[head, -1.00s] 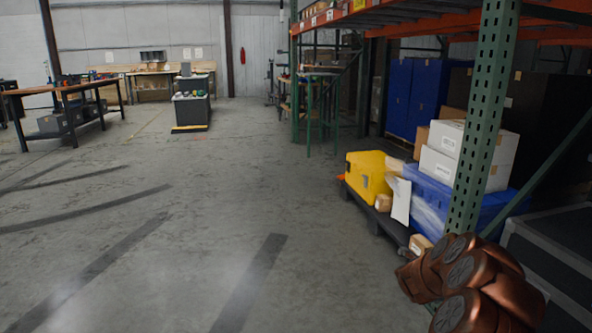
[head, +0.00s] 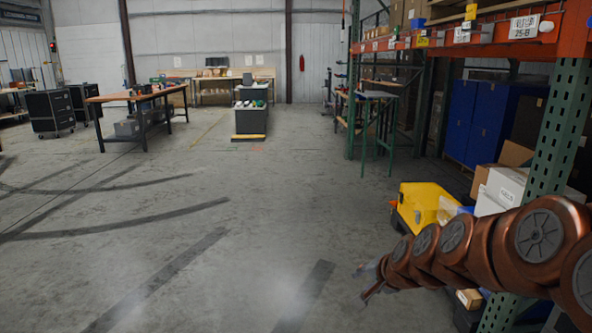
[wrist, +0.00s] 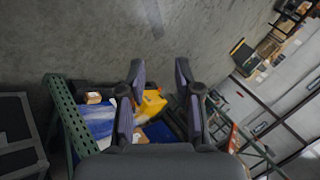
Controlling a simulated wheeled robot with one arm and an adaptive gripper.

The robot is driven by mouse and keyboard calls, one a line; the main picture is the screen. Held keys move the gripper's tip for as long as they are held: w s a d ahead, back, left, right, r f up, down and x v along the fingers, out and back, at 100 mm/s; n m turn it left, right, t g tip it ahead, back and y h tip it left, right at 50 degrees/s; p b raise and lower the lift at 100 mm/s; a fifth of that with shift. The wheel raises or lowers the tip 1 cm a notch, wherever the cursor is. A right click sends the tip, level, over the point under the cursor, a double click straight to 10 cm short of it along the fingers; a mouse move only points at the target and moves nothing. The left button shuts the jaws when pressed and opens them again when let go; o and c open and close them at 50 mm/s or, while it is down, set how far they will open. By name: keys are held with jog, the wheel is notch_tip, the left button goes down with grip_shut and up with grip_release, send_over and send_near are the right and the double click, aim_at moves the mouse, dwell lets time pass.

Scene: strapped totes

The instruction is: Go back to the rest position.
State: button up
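My arm reaches in from the lower right of the head view, and my gripper (head: 368,281) is at its far end, small, above open floor in front of the shelving. In the wrist view my gripper (wrist: 160,95) shows two dark fingers spread well apart with nothing between them. The yellow tote (head: 422,205) stands low by the rack, partly hidden behind my arm; it also shows beyond the fingers in the wrist view (wrist: 153,104).
A green and orange rack (head: 560,135) stands close on the right, with white boxes (head: 507,187) partly hidden by my arm. A wooden-topped workbench (head: 140,95) is at the back left. The grey floor (head: 200,220) in the middle and left is clear.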

jog(key=s+a+r+n+g+p, duration=0.2)
jog(key=s+r+n+p, duration=0.15)
jog(key=s, duration=0.45)
jog(key=s+a+r+n+g+p, duration=0.1)
jog(key=s+r+n+g+p, duration=0.2)
jog(key=s, duration=0.6)
jog(key=s+d+r+g+h+p, duration=0.1)
jog(key=s+r+p, duration=0.2)
jog(key=s, duration=0.4)
jog(key=s+d+r+n+g+h+p, duration=0.1)
jog(key=s+d+r+g+p, duration=0.1)
jog(key=s, duration=0.5)
jog(key=s+d+r+n+g+h+p, duration=0.1)
jog(key=s+r+p, duration=0.3)
jog(key=s, duration=0.3)
jog(key=shift+s+d+g, duration=0.2)
jog(key=shift+d+g, duration=0.2)
